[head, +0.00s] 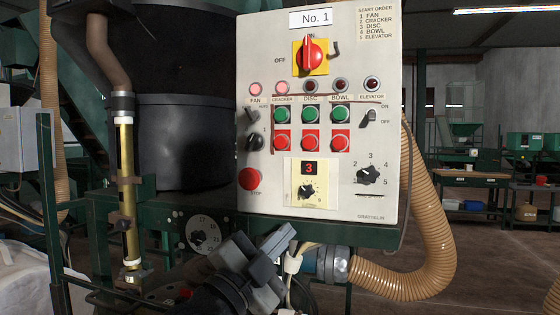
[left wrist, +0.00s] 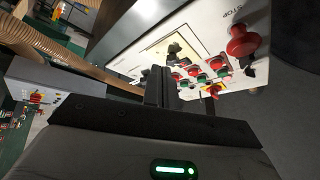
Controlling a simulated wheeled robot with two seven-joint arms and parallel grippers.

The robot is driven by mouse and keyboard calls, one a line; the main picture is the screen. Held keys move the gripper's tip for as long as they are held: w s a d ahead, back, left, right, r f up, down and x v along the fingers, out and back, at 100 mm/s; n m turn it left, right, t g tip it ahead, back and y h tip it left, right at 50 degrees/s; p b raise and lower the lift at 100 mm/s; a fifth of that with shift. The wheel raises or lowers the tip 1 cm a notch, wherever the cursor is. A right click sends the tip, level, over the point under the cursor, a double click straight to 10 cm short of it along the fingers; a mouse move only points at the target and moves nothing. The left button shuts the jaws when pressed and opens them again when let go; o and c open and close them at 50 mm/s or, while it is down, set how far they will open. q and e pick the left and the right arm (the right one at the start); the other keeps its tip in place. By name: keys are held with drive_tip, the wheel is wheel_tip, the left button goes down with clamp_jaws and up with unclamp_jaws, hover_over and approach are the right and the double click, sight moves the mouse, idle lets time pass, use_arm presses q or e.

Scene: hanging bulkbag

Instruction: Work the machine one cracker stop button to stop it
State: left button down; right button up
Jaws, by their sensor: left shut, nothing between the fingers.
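The No. 1 control panel (head: 372,225) faces me in the head view. Its cracker column has a green button (head: 282,115) above a red stop button (head: 282,141). The cracker lamp (head: 282,88) looks lit pink. My left gripper (head: 284,238) is shut and empty, below the panel's lower edge in the head view and well below the cracker stop button. In the left wrist view its closed fingers (left wrist: 158,86) stand before the panel, with the small red and green buttons beyond them. My right gripper is in neither view.
A red mushroom STOP knob (head: 250,179) sits low on the panel's left. Disc and bowl red buttons (head: 311,141) adjoin the cracker one. A ribbed tan hose (head: 435,245) curves at the right. A yellow tube (head: 127,190) stands at the left.

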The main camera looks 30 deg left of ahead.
sight(281, 142)
use_arm(q)
drive_tip(key=s+a+r+m+t, duration=0.1)
drive_tip(key=s+r+m, duration=0.1)
drive_tip(key=r, duration=0.5)
drive_tip(key=s+a+r+m+t+h, duration=0.1)
drive_tip(key=s+r+m+t, duration=0.1)
drive_tip(key=r, duration=0.5)
drive_tip(key=shift+s, duration=0.7)
drive_tip(key=shift+w+a, duration=0.1)
drive_tip(key=shift+w+a, duration=0.35)
drive_tip(key=shift+w, duration=1.05)
drive_tip(key=shift+w+a, duration=0.3)
drive_tip(key=shift+w, duration=1.1)
drive_tip(key=shift+w+a, duration=0.35)
drive_tip(key=shift+w, duration=1.05)
drive_tip(key=shift+w, duration=0.1)
drive_tip(key=shift+w+a, duration=0.1)
drive_tip(key=shift+w, duration=0.2)
